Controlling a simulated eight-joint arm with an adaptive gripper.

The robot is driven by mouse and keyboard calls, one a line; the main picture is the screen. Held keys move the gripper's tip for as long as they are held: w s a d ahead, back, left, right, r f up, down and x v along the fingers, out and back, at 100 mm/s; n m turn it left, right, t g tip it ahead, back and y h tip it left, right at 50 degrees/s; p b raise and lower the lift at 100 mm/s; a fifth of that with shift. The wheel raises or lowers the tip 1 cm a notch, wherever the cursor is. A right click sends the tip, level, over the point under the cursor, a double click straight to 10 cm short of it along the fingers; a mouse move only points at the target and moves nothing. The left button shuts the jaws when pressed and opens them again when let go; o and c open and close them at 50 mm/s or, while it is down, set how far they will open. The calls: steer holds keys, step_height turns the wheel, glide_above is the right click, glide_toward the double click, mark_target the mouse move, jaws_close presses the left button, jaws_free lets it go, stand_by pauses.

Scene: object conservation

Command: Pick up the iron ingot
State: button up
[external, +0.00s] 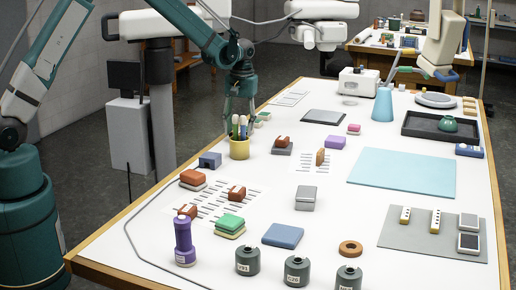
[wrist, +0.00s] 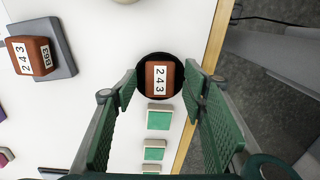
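In the wrist view, a rust-brown block (wrist: 151,76) labelled 243 sits on a round black base; it looks like the iron ingot. My gripper (wrist: 160,88) is open, with one green finger on each side of this block and nothing held. I cannot tell how high the fingers are above it. A similar brown block (wrist: 30,55), also labelled 243, lies on a grey pad at the left. In the external view my gripper (external: 239,108) points down at the table's left edge, just behind the yellow cup, and the block between the fingers is hidden there.
Several small green-topped blocks (wrist: 158,120) lie close to the brown block in the wrist view. The yellow cup (external: 239,149) holds brushes near my gripper. The table's wooden edge (wrist: 213,45) is close on the right. Another brown block (external: 282,142) sits on a grey pad.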

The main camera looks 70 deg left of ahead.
steer(key=shift+o, duration=0.2)
steer(key=shift+s, duration=0.1)
jaws_close()
stand_by(0.5)
steer(key=shift+r, duration=0.25)
step_height(320, 180, up, 10)
steer(key=shift+f, duration=0.25)
stand_by(0.5)
